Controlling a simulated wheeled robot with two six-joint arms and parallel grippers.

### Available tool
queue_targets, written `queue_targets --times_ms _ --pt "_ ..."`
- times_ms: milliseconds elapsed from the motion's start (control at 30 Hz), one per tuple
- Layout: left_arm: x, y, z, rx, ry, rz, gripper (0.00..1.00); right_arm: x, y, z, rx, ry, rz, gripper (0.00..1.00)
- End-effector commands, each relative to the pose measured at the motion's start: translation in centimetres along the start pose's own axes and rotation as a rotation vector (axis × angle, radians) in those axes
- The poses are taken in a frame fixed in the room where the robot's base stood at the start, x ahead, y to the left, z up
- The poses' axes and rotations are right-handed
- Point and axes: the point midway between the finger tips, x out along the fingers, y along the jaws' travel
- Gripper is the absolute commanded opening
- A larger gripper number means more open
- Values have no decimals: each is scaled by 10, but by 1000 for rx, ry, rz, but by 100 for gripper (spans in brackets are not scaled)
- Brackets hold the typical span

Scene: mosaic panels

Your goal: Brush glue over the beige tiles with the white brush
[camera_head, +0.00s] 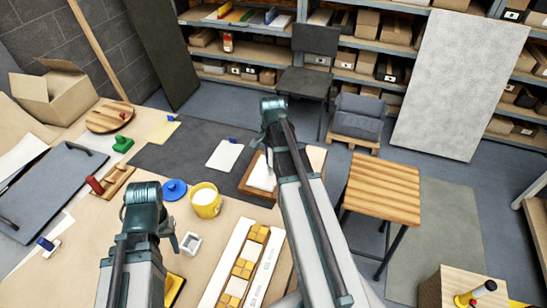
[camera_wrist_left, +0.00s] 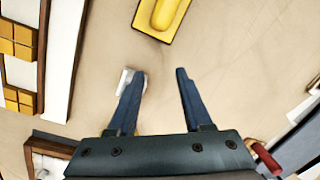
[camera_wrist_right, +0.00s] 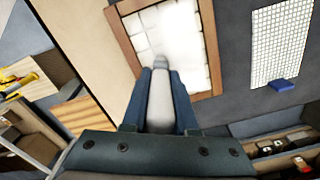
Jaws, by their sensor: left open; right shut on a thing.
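My right gripper (camera_wrist_right: 161,78) is shut on the white brush (camera_wrist_right: 160,112), whose pale body lies between the fingers. The brush end points over a wood-framed panel (camera_wrist_right: 212,50) of pale tiles (camera_wrist_right: 190,30). A bright white patch covers the panel's middle; whether the brush touches it I cannot tell. In the head view the panel (camera_head: 262,173) is partly hidden by my right arm. A yellow pot (camera_head: 206,200) with white contents stands left of it. My left gripper (camera_wrist_left: 160,78) is open and empty over the table.
A yellow tool (camera_wrist_left: 163,18) lies beyond my left gripper, and a small pale dish (camera_head: 190,243) is near it. A mesh sheet (camera_wrist_right: 282,40) with a blue holder lies beside the panel. A wooden stool (camera_head: 383,190) stands right.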

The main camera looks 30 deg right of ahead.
Motion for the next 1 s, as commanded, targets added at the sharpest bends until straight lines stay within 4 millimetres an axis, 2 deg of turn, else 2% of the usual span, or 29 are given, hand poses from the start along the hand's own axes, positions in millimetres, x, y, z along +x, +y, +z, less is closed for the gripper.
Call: queue_targets --times_ms 233,667,1000 --pt "-1 0 0 0 0 0 50 -1 10 20 -1 1 0 0" --pt "-1 0 0 0 0 0 50 -1 14 30 -1 1 0 0" --pt "0 0 0 0 0 0 50 1 27 57 -1 1 0 0"
